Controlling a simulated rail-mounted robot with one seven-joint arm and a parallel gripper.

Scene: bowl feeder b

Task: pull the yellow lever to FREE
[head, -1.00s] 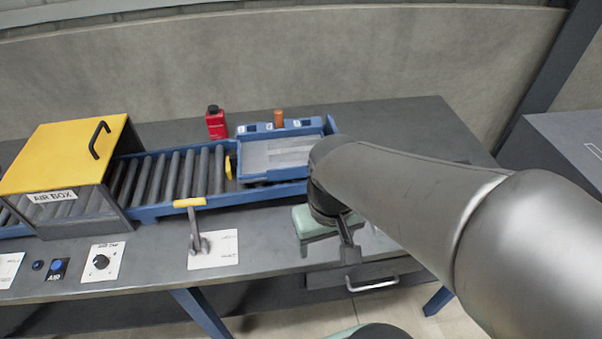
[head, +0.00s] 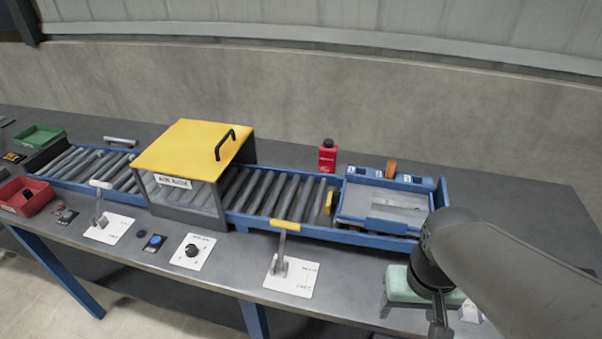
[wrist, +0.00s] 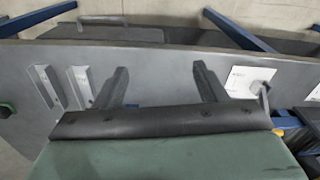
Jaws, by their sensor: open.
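The yellow-handled lever (head: 283,246) stands on a white plate (head: 301,278) at the bench's front edge, in front of the roller conveyor. Its yellow grip is raised on a grey arm that leans toward the conveyor. The print on the plate is too small to read. My gripper (head: 438,322) is to the right of the lever, near the front edge, well apart from it. In the wrist view my gripper (wrist: 161,88) shows two separated fingers with nothing between them. A lever on a white plate also shows at the right of the wrist view (wrist: 264,92).
A yellow-topped box (head: 187,147) spans the conveyor (head: 275,193) on the left. A white-handled lever (head: 100,199), a knob plate (head: 194,252) and a blue button (head: 155,241) line the front edge. A blue tray (head: 385,207) and a red bottle (head: 327,157) stand behind.

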